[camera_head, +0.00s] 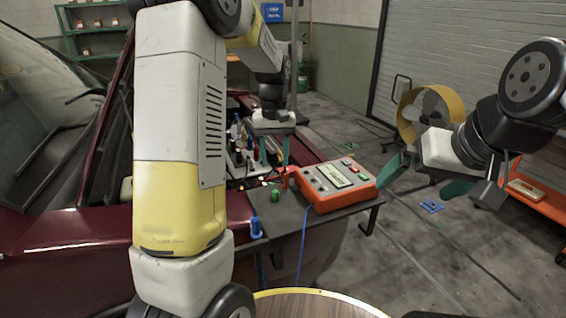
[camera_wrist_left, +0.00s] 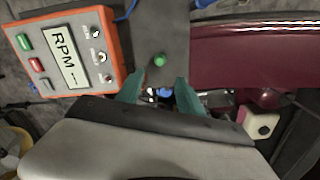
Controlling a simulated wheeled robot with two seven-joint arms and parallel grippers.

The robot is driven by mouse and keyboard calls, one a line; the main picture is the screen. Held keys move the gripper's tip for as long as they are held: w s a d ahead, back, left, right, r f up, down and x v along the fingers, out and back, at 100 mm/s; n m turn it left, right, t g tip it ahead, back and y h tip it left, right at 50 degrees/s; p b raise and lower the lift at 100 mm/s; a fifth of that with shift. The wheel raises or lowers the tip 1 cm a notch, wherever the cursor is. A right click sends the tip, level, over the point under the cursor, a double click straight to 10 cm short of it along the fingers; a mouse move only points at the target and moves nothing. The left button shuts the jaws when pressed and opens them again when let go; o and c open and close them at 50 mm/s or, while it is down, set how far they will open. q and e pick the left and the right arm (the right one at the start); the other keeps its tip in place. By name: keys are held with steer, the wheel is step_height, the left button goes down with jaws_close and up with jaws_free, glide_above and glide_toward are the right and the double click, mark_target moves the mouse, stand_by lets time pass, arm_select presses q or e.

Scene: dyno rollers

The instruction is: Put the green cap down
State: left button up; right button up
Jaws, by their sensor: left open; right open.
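The green cap (camera_head: 275,195) stands on the dark grey tray (camera_head: 340,195) beside the orange RPM meter (camera_head: 333,183). In the left wrist view the green cap (camera_wrist_left: 159,60) is on the bare tray surface, just beyond the fingertips and apart from them. My left gripper (camera_head: 274,160) is open and empty, above the engine-bay side of the tray; its teal fingers also show in the left wrist view (camera_wrist_left: 156,88). My right gripper (camera_head: 425,185) is open and empty at the right, over the floor.
A yellow fan (camera_head: 432,108) and an orange cart (camera_head: 540,196) stand at the right.

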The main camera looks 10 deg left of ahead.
arm_select(q)
steer(key=s+r+m+t+h, duration=0.2)
steer(key=s+r+t, duration=0.1)
steer(key=s+r, duration=0.75)
steer(key=s+d+r+m+t, duration=0.1)
steer(key=s+d+t, duration=0.1)
steer(key=s, duration=1.1)
steer(key=shift+s+r+m+t, duration=0.15)
steer(key=shift+s+m+t, duration=0.25)
steer(key=shift+t, duration=0.2)
steer(key=shift+d, duration=0.1)
